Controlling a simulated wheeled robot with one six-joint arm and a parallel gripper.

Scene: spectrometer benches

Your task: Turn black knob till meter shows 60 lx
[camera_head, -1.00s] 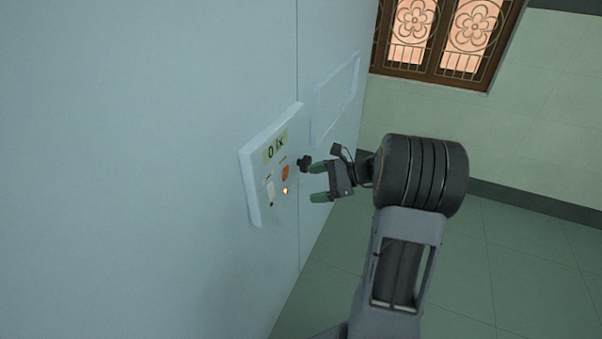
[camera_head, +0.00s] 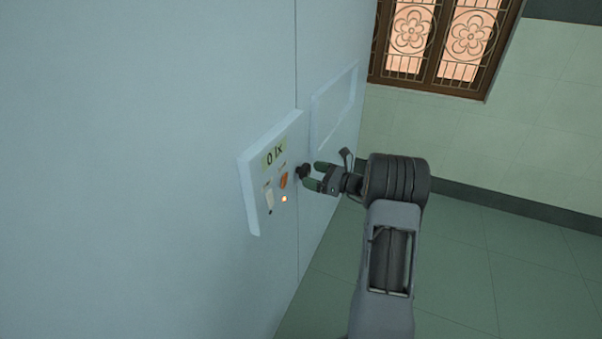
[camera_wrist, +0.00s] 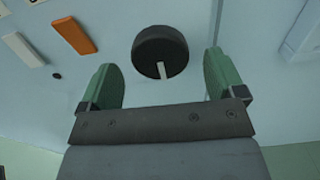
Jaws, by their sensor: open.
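The black knob (camera_head: 303,171) sticks out from the right side of the wall panel (camera_head: 252,200). In the wrist view the knob (camera_wrist: 160,52) is a round black disc with a white mark pointing down toward the gripper. The meter (camera_head: 274,155) at the top of the panel reads 0 lx. My gripper (camera_head: 312,174) is open, its green fingertips close to the knob. In the wrist view the gripper (camera_wrist: 163,85) has one finger to each side and below the knob, with nothing between them. I cannot tell whether a finger touches the knob.
A raised rectangular frame (camera_head: 334,105) is on the wall to the upper right. The floor to the right is clear.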

